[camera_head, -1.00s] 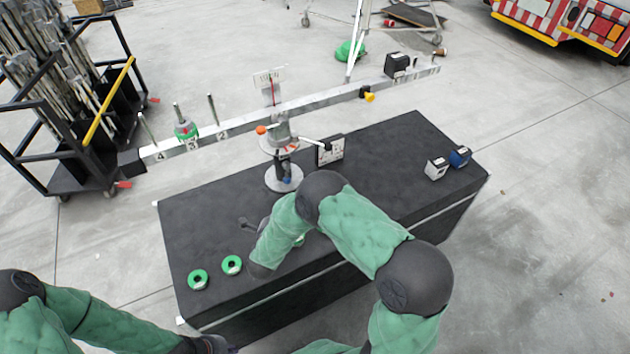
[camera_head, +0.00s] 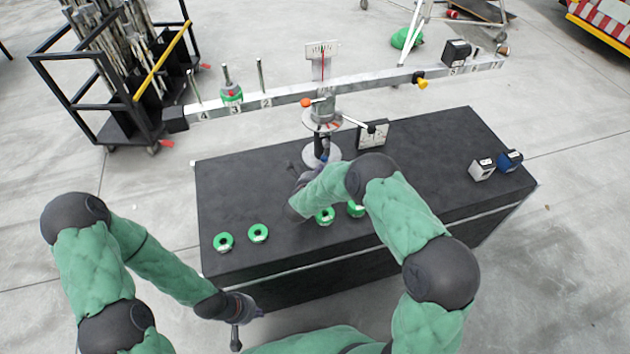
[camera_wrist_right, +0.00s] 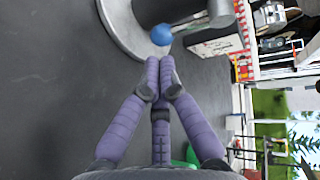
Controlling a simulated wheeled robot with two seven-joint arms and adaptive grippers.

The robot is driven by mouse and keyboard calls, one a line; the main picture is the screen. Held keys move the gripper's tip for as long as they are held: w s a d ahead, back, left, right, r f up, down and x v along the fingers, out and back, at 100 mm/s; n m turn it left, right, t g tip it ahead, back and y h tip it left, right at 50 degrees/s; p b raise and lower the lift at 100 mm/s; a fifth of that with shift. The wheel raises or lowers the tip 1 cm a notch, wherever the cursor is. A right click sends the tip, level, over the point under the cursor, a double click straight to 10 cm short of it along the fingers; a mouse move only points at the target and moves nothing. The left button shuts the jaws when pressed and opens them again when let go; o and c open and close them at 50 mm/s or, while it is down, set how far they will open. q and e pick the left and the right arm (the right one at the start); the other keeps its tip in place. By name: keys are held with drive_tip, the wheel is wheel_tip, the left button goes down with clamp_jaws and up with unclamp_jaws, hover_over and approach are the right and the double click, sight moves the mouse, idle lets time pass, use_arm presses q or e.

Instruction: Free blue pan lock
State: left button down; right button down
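The blue pan lock knob (camera_wrist_right: 161,34) is a small round ball beside the round grey base (camera_wrist_right: 125,30) in the right wrist view. In the head view the balance's column base (camera_head: 321,155) stands on the black box, and the knob is small there. My right gripper (camera_wrist_right: 159,62) has its fingertips together, just short of the knob, with nothing seen between them. In the head view it reaches the base from the front, partly hidden by my arm. My left gripper (camera_head: 248,326) hangs in front of the box with its fingers spread and empty.
The black box top (camera_head: 245,185) bears several green ring weights (camera_head: 258,233), a white block (camera_head: 481,169) and a blue block (camera_head: 509,160). The long beam (camera_head: 290,95) spans above, with a dial panel (camera_head: 373,134) near the column.

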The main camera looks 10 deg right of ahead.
sight(326, 157)
drive_tip(key=shift+w+d+f+b, duration=0.1)
drive_tip(key=shift+w+d+b, duration=0.1)
drive_tip(key=shift+w+d, duration=0.25)
drive_tip(key=shift+w+d+r+b, duration=0.15)
drive_tip(key=shift+w+d, duration=0.1)
drive_tip(key=shift+w, duration=0.4)
drive_tip(key=shift+w+d+f+b, duration=0.2)
drive_tip(key=shift+w+d, duration=0.15)
drive_tip(key=shift+w, duration=0.2)
drive_tip(key=shift+w+d+b, duration=0.3)
drive_tip(key=shift+d+b, duration=0.15)
drive_tip(key=shift+d, duration=0.05)
drive_tip(key=shift+r, duration=0.2)
drive_tip(key=shift+a, duration=0.1)
